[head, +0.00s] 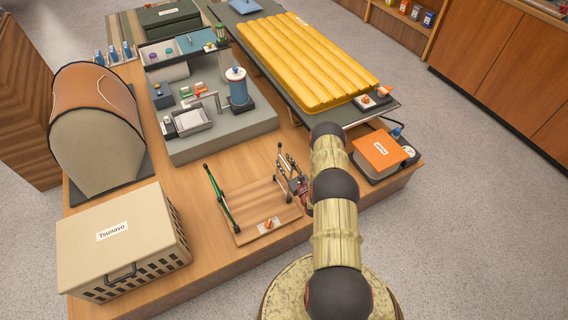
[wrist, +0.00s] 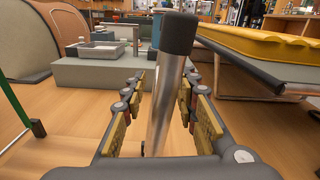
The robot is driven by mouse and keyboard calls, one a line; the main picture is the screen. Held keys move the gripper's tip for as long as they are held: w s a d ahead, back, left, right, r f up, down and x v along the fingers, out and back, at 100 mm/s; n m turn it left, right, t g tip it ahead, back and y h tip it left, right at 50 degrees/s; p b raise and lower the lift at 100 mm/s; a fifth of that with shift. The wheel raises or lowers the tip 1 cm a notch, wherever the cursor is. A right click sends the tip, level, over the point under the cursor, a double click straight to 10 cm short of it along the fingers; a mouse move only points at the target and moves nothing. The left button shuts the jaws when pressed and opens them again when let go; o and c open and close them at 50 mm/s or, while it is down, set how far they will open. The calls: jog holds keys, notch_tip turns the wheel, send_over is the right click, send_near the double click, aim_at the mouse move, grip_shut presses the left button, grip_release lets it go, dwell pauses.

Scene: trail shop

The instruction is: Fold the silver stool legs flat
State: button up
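A flat wooden stool board (head: 250,208) lies on the display platform. Green legs (head: 220,196) stand raised along its left side. The silver legs (head: 284,172) stand up at its right side, partly hidden by my gripper (head: 297,189). In the wrist view, a silver leg (wrist: 166,90) with a black end cap rises between the fingers of my gripper (wrist: 162,95). The fingers are apart, with gaps visible on both sides of the leg. The leg leans slightly. The green leg also shows in the wrist view (wrist: 15,110) at the far left.
An orange knob (head: 268,225) sits on the board's front edge. A beige crate (head: 125,240) stands left, an orange-topped box (head: 379,156) right. Bare wood surrounds the board.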

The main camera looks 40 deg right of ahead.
jog(key=shift+w+d, duration=0.1)
jog(key=shift+w, duration=0.25)
jog(key=shift+c, duration=0.4)
grip_shut()
